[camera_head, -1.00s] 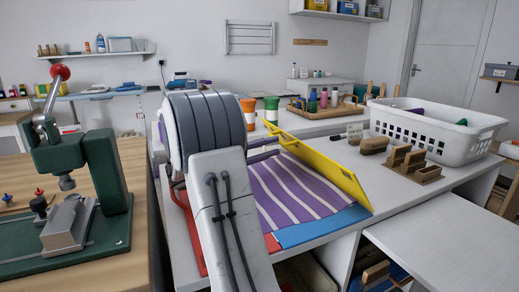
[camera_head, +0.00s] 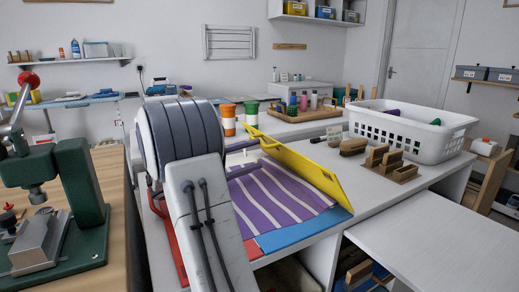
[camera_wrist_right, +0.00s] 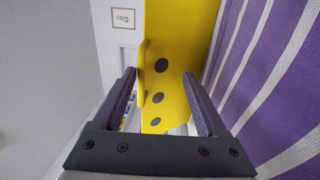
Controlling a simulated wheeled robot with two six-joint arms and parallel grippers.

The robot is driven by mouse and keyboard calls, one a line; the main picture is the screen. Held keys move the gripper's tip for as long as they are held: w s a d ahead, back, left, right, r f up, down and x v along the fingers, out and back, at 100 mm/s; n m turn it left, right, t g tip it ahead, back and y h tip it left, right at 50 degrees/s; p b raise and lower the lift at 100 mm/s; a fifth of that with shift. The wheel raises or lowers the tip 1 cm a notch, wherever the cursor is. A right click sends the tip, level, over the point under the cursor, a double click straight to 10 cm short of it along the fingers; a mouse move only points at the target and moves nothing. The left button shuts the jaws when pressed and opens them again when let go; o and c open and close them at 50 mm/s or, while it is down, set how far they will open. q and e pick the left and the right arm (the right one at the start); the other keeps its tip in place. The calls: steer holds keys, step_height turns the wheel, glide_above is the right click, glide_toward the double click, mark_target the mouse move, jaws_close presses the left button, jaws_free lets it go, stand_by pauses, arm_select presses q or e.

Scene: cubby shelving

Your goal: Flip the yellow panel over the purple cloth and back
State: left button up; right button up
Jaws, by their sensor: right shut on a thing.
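The yellow panel (camera_head: 308,172) is raised and steeply tilted along the right side of the purple-and-white striped cloth (camera_head: 275,195). The cloth lies spread over a blue panel (camera_head: 305,230), with a red panel (camera_head: 170,243) at the left. My right arm covers part of the boards and cloth. The panel has dark round holes. The cloth (camera_wrist_right: 270,80) shows to the right of the fingers. My left gripper is not in view.
A white perforated basket (camera_head: 400,135) stands at the right of the white table. Wooden blocks and brushes (camera_head: 385,160) lie right of the panel. Orange and green cups (camera_head: 228,122) and a tray of bottles (camera_head: 310,112) stand behind. A green press (camera_head: 75,200) stands left.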

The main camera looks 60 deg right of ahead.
steer(key=s+r, duration=0.3)
steer(key=s+d+r+p, duration=0.1)
steer(key=s+r, duration=0.3)
steer(key=s+d+r+p, duration=0.1)
steer(key=s+r, duration=0.3)
steer(key=shift+s+d, duration=0.2)
steer(key=shift+s, duration=0.05)
steer(key=shift+f, duration=0.1)
